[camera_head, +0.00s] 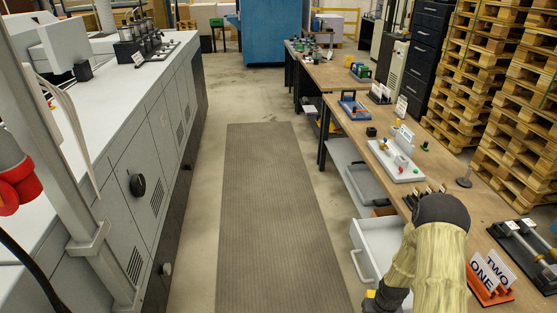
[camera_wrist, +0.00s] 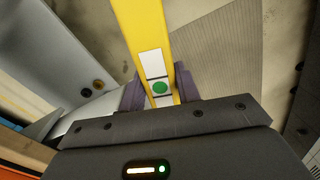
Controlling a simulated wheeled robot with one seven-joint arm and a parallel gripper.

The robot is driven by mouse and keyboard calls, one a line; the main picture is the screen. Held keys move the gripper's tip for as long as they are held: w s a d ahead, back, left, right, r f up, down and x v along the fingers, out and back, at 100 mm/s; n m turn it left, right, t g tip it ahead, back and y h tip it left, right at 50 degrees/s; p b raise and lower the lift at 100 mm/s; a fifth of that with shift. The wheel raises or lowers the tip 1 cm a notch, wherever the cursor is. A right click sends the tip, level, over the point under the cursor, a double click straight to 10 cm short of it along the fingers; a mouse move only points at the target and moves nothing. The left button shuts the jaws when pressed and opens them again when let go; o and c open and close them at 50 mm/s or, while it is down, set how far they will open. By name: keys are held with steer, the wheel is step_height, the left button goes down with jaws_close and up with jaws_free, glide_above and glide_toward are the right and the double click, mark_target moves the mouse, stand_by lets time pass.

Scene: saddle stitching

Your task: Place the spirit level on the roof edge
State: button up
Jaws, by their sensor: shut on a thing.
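A yellow bar, which looks like the spirit level (camera_wrist: 143,25), is between the two dark fingers of my gripper (camera_wrist: 159,92) in the wrist view. It carries a white label with a green dot close to the fingers, and its far end runs out of the top of the picture. My gripper is shut on it. In the head view my gripper (camera_head: 384,298) is low, left of the bench edge beside an open drawer, with only a bit of yellow showing at the bottom. I cannot make out a roof edge in either view.
The long wooden bench (camera_head: 345,75) on the right holds several small fixtures, including a white one (camera_head: 397,160) and signs marked ONE and TWO (camera_head: 490,275). A pulled-out white drawer (camera_head: 385,240) juts into the aisle. The ribbed floor mat (camera_head: 270,200) is clear. Pallets (camera_head: 480,70) stand behind.

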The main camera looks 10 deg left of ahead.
steer(key=s+a+f+b, duration=0.1)
steer(key=a+f+b, duration=0.1)
steer(key=f, duration=0.4)
steer(key=s+a+f+m+b, duration=0.1)
steer(key=f+b, duration=0.3)
steer(key=f, duration=0.3)
steer(key=shift+a+f, duration=0.15)
steer(key=shift+a, duration=0.2)
